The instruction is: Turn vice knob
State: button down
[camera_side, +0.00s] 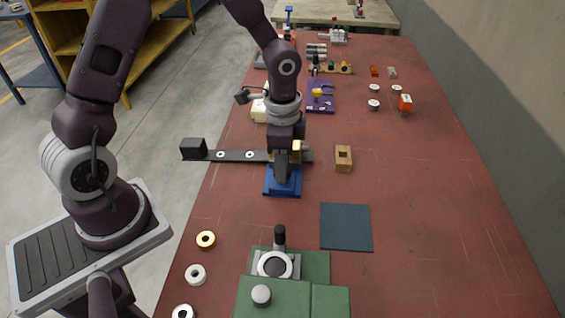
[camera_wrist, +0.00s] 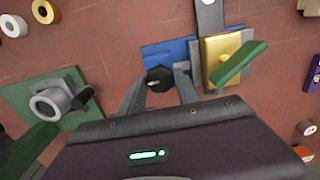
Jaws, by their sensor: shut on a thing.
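The vice knob (camera_wrist: 159,79) is a dark, faceted knob with a small light pin across its face. It shows in the wrist view at the front of the blue vice (camera_wrist: 168,53). My gripper (camera_wrist: 163,82) has its two grey fingers on either side of the knob, shut on it. In the side view my gripper (camera_side: 283,172) points down over the blue vice (camera_side: 283,187) and hides the knob.
A long black bar (camera_side: 235,155) passes through the vice area and overhangs the table's left edge. A wooden block (camera_side: 343,158) stands to the right. A green fixture (camera_side: 318,265) and dark blue mat (camera_side: 346,227) lie nearer the camera. The table's right side is mostly clear.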

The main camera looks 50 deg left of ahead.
jog(key=c, duration=0.9)
grip_release()
jog(key=shift+o, duration=0.2)
notch_tip(320, 180, up, 7)
jog(key=shift+r, duration=0.1)
